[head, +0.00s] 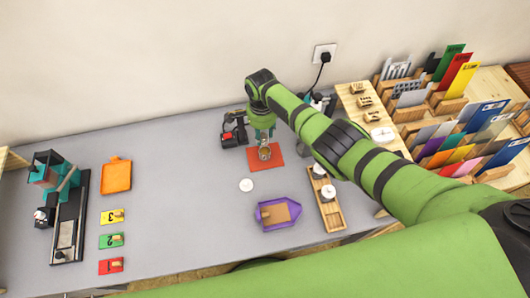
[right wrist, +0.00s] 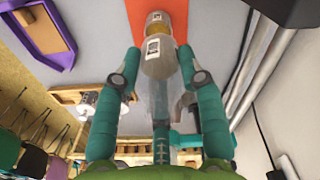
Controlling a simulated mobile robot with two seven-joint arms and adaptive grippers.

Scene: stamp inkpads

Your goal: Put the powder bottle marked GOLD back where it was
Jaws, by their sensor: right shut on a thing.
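My right gripper (head: 264,137) points down over the orange mat (head: 280,160) near the middle of the table. It is shut on a small clear bottle (head: 265,153) with a pale label and a golden band or content. In the right wrist view the bottle (right wrist: 158,62) sits between the teal fingers of my gripper (right wrist: 160,50), with the orange mat beyond it. The label is too small to read, so I cannot tell whether it says GOLD. Whether the bottle touches the mat is unclear. A wooden rack (head: 327,213) to the right holds two white-capped bottles (head: 319,170). My left gripper is out of view.
A white round disc (head: 246,185) and a purple tray (head: 264,223) lie in front of the mat. A black device with a red part (head: 228,138) stands left of my gripper. Card racks (head: 425,105) fill the right side. The table's middle left is clear.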

